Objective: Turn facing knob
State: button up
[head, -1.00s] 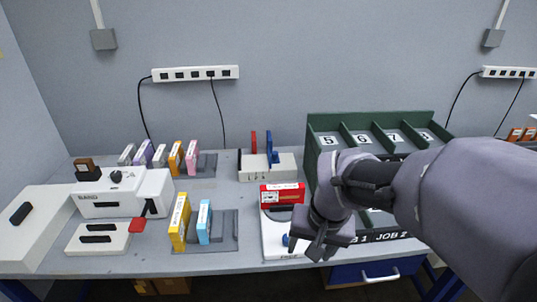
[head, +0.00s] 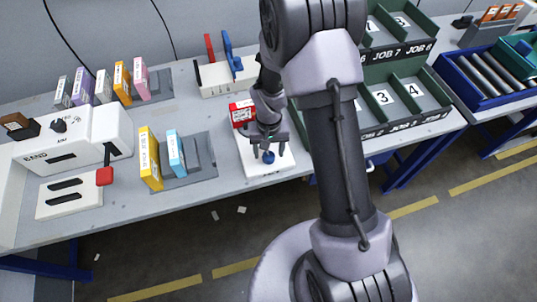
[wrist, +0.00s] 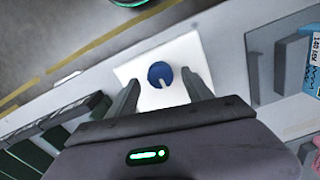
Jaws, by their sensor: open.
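The facing knob (head: 268,157) is a small round blue knob on a white base plate (head: 258,178) near the table's front edge. My gripper (head: 263,146) is open just above the knob. In the wrist view its two fingers (wrist: 160,88) stand apart on either side of the knob. I cannot tell whether they touch it. A red block (head: 242,114) with a white label sits behind the gripper on the same unit.
Yellow and light-blue boxes (head: 150,158) stand on a grey holder left of the knob. A white machine with a red handle (head: 104,176) is further left. Green numbered bins (head: 425,98) stand to the right.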

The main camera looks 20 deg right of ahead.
jog(key=shift+w+f, duration=0.1)
jog(key=shift+f, duration=0.75)
grip_shut()
